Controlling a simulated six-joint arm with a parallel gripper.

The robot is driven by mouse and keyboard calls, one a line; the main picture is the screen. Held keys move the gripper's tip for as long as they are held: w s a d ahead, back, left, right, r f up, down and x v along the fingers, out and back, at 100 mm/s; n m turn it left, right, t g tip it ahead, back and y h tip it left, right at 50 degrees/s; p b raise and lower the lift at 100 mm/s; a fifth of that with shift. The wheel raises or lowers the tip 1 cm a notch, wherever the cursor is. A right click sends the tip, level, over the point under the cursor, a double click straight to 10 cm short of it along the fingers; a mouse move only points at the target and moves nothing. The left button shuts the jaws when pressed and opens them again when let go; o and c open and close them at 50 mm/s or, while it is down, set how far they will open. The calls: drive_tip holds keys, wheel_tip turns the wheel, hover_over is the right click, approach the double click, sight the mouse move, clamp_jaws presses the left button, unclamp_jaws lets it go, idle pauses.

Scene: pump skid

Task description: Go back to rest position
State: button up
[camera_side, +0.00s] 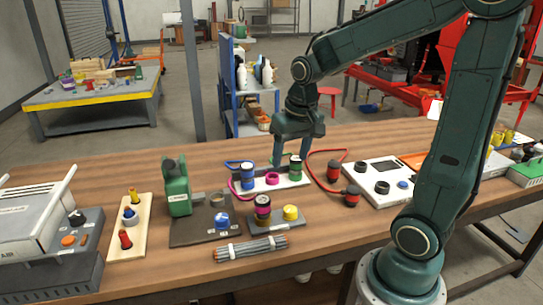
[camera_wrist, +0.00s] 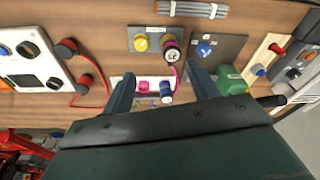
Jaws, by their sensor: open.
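My gripper (camera_side: 291,158) hangs over the middle of the wooden bench in the side view, fingers pointing down and apart. It is above the far part of a white plate (camera_side: 268,183) that carries a blue, a magenta and a black-and-green fitting. In the wrist view my gripper (camera_wrist: 162,75) has its two fingers spread. No object is between them in its grip. The plate's magenta fitting (camera_wrist: 144,87) and blue fitting (camera_wrist: 166,91) show beyond and between the fingers. Exact height above the plate cannot be told.
A green pump (camera_side: 176,187) stands left of the plate. Red-and-black plugs (camera_side: 352,196) on a red cable and a white panel (camera_side: 387,180) lie to the right. In front are a small plate with a yellow knob (camera_side: 290,212) and grey rods (camera_side: 250,248). Space above is open.

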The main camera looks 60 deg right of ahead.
drive_tip(key=s+a+r+n+t, duration=0.3)
drive_tip(key=s+a+r+n, duration=0.2)
drive_tip(key=s+a, duration=0.4)
drive_tip(key=shift+s+a+r+n+t+y, duration=0.2)
drive_tip(key=shift+s+r+n+t+y, duration=0.3)
drive_tip(key=shift+s, duration=0.95)
drive_tip(key=shift+r, duration=0.1)
